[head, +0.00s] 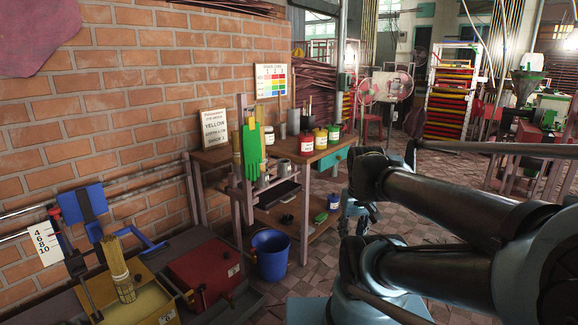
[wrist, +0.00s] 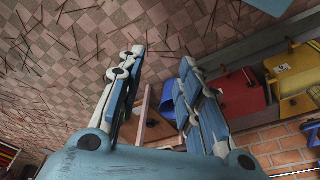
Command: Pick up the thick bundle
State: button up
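A thick tan bundle (head: 118,265) of sticks, with a pale band low down, stands upright and slightly tilted in the yellow machine tray (head: 168,316) at the lower left of the head view. I cannot make out the bundle in the wrist view, where the yellow machine (wrist: 289,72) is partly cut off at the right edge. My gripper (wrist: 163,70) shows in the wrist view with its two fingers spread wide and nothing between them. It is well away from the bundle. In the head view my arm hides part of the right side, and I cannot make out the fingertips there.
A red box (head: 205,272) stands right of the yellow machine, then a blue bucket (head: 270,254) on the floor. A wooden bench (head: 315,155) carries jars and a green glove (head: 250,152) hangs at its front. A blue clamp (head: 84,204) rises behind the bundle. Loose sticks litter the tiled floor.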

aim_at(110, 244)
jog(key=u, duration=1.4)
jog(key=k, duration=1.25)
jog(key=u, duration=0.45)
jog(key=i, duration=1.75)
jog(key=z, duration=0.65)
